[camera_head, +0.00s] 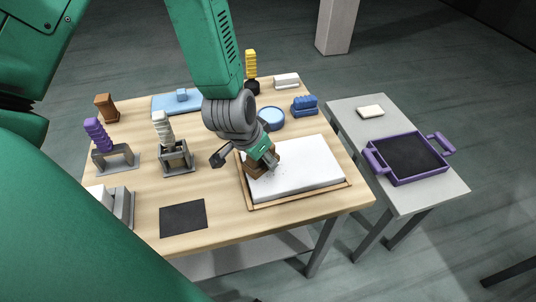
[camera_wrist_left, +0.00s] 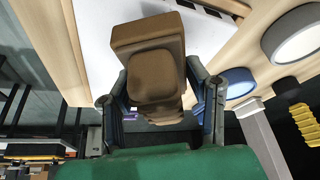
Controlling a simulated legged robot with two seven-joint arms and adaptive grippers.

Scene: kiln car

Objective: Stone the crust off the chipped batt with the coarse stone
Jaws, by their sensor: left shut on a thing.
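A brown block with a handle-like grip, which looks like the coarse stone (camera_head: 256,171), is held in my left gripper (camera_head: 245,157). In the left wrist view the stone (camera_wrist_left: 150,65) sits between both fingers of the left gripper (camera_wrist_left: 160,108). The stone is over the left end of the white batt (camera_head: 308,170), which lies in a shallow wooden frame (camera_head: 300,199). Whether the stone touches the batt cannot be told. Small grey specks show on the batt beside the stone. Any chip in the batt is not clear. My right gripper is not in view.
A dark mat (camera_head: 183,218) lies at the table front. A blue round dish (camera_head: 271,118) and blue brush (camera_head: 304,106) are behind the batt. A purple tray (camera_head: 408,160) rests on the grey side table (camera_head: 440,190).

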